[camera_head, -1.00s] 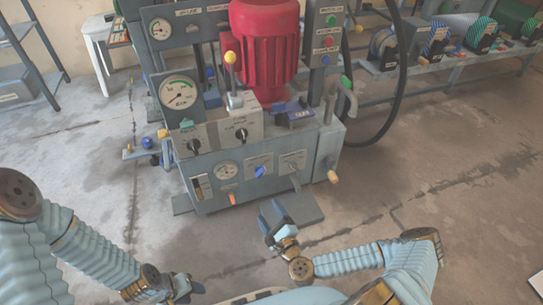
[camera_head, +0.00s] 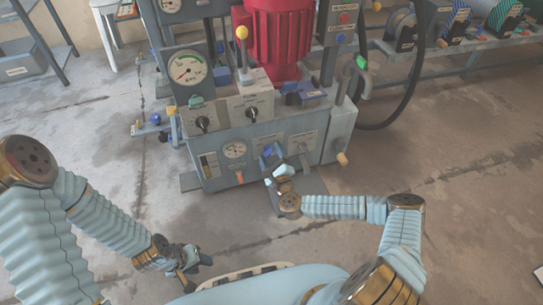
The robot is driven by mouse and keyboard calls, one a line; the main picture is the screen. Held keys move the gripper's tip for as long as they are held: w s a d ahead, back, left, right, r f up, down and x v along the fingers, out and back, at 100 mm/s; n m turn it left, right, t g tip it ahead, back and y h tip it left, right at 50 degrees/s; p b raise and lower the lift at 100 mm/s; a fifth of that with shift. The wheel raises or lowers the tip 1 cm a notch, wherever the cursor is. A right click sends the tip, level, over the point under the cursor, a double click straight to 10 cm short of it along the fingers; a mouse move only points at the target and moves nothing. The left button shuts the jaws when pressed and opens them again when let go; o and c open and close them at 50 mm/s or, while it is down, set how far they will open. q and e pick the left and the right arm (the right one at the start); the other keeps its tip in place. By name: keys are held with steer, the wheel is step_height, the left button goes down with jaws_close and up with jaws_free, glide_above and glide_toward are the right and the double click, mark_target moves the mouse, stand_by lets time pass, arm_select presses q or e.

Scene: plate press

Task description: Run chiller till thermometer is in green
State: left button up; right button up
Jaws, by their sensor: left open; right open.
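A grey press machine (camera_head: 300,130) stands ahead with a lower front panel. On that panel is a small white round dial (camera_head: 234,150); its markings and needle are too small to read, so I cannot tell whether it is the thermometer. A lever plate (camera_head: 302,140) is just to the right. My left gripper (camera_head: 197,258) is open and empty, low in front of the machine, over the floor.
A larger gauge (camera_head: 187,69) with a green arc sits above two black knobs (camera_head: 252,112). A yellow-topped lever (camera_head: 242,45), a red motor (camera_head: 278,45) and a black hose (camera_head: 405,105) are above. A shelf (camera_head: 460,55) stands behind right.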

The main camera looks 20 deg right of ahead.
steer(key=c, duration=1.1)
steer(key=shift+o, duration=0.2)
steer(key=n, duration=0.4)
steer(key=shift+n, duration=0.3)
steer(key=n+p, duration=0.1)
steer(key=n, duration=0.3)
steer(key=shift+w+r+n, duration=0.1)
steer(key=shift+r+n, duration=0.05)
steer(key=shift+n, duration=0.15)
steer(key=n, duration=0.4)
steer(key=shift+n+p, duration=0.3)
steer(key=shift+n, duration=2.1)
